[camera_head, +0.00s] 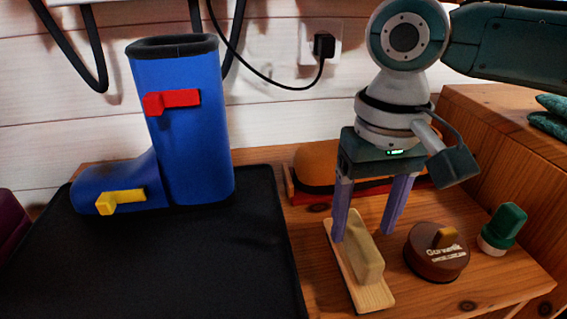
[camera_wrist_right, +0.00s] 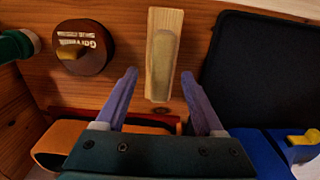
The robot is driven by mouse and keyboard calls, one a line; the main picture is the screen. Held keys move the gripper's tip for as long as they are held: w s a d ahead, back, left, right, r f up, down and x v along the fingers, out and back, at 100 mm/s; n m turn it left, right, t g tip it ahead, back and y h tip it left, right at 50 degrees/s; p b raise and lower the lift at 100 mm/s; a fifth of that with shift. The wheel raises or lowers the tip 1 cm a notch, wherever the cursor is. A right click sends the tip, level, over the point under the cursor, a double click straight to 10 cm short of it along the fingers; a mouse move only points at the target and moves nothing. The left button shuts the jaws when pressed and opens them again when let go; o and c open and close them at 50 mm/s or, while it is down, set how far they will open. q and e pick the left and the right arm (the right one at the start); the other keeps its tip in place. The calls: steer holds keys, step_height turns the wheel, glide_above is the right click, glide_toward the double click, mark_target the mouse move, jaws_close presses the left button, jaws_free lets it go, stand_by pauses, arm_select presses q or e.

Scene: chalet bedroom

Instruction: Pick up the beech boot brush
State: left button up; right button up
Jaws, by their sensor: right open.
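I cannot tell whether a finger touches the brush. My left gripper is not in view.
A brown round tin (camera_head: 437,265) stands close right of the brush, and a green-capped bottle (camera_head: 503,230) further right. An orange object in a red holder (camera_head: 315,165) is behind the gripper. A blue boot (camera_head: 190,120) stands on the black mat (camera_head: 200,270) at left.

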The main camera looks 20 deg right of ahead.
step_height(320, 180, down, 3)
steer(key=shift+a+r+b, duration=0.1)
steer(key=shift+r+b, duration=0.05)
steer(key=shift+b, duration=0.2)
steer(key=shift+c, duration=0.3)
jaws_close()
